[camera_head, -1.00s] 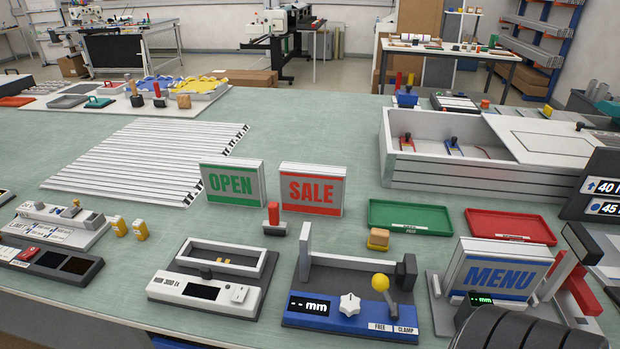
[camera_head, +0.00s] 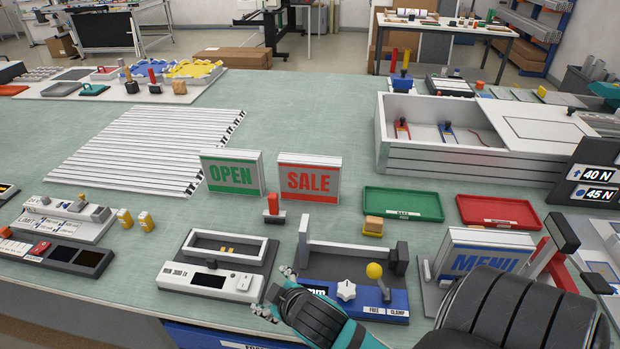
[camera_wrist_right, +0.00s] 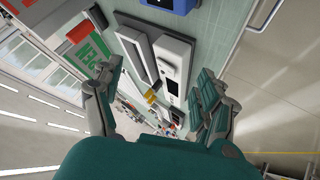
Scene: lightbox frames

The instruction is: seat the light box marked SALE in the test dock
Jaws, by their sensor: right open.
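The SALE light box (camera_head: 310,180), grey with a red band and red letters, stands upright on the bench in the head view, right of the OPEN box (camera_head: 232,175). The likely test dock (camera_head: 210,272) is the white unit with a rectangular frame, yellow contacts inside and a dark display; its frame is empty. My right gripper (camera_head: 276,292) is open and empty at the dock's front right corner, apart from the SALE box. In the right wrist view its fingers (camera_wrist_right: 152,88) are spread, with the dock (camera_wrist_right: 168,65) beyond them. My left gripper is out of view.
A blue gauge fixture (camera_head: 345,290) with a yellow-knobbed lever stands right of the dock. A MENU box (camera_head: 480,255) sits in another fixture, partly behind my arm. A red-topped stamp (camera_head: 273,208) stands before the SALE box. Green (camera_head: 403,203) and red (camera_head: 499,211) trays lie to the right.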

